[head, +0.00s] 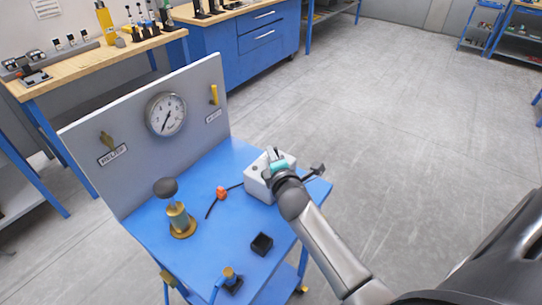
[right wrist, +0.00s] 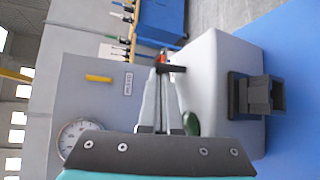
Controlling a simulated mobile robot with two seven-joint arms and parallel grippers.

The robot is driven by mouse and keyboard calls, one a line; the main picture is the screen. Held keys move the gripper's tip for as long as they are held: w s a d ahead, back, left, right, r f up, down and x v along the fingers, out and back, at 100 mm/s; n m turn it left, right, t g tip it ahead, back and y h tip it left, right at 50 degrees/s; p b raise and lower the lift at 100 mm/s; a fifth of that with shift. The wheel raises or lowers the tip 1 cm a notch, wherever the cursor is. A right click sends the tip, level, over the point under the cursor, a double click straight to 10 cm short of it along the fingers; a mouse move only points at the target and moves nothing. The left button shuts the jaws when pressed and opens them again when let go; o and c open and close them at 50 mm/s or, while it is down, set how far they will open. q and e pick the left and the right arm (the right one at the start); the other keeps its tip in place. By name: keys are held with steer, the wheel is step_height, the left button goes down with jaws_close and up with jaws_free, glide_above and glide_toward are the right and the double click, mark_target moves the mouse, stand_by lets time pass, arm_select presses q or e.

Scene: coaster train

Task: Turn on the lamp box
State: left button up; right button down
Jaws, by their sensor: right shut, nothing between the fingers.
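The lamp box, a pale grey-white box (head: 257,188), stands at the right end of the blue cart top, partly hidden behind my right gripper (head: 271,153). In the right wrist view the box (right wrist: 215,70) fills the right of centre, with a black switch-like block (right wrist: 256,95) on one face. A dark green round part (right wrist: 190,123) shows beside my fingers. The right gripper (right wrist: 162,72) is shut and empty, its fingers close alongside the box; I cannot tell whether they touch it. My left gripper is not in view.
The cart (head: 205,250) also holds a brass part with a dark knob (head: 178,213), an orange piece (head: 221,192) on a black cable, and a small black tray (head: 262,244). A grey panel (head: 90,150) with a gauge (head: 166,114) rises behind. Floor to the right is clear.

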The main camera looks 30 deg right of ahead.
steer(key=m+t+b, duration=0.1)
steer(key=b, duration=0.2)
steer(key=s+m+t+b, duration=0.1)
steer(key=b, duration=0.2)
steer(key=m+t+h+b, duration=0.1)
steer(key=b, duration=0.3)
steer(key=shift+s+d+f+t, duration=0.15)
steer(key=shift+d+f+t, duration=0.1)
steer(key=shift+t, duration=0.15)
steer(key=shift+r, duration=0.15)
steer(key=shift+s+d+r, duration=0.1)
steer(key=shift+r, duration=0.05)
steer(key=v, duration=0.7)
steer(key=shift+s, duration=0.25)
stand_by(0.4)
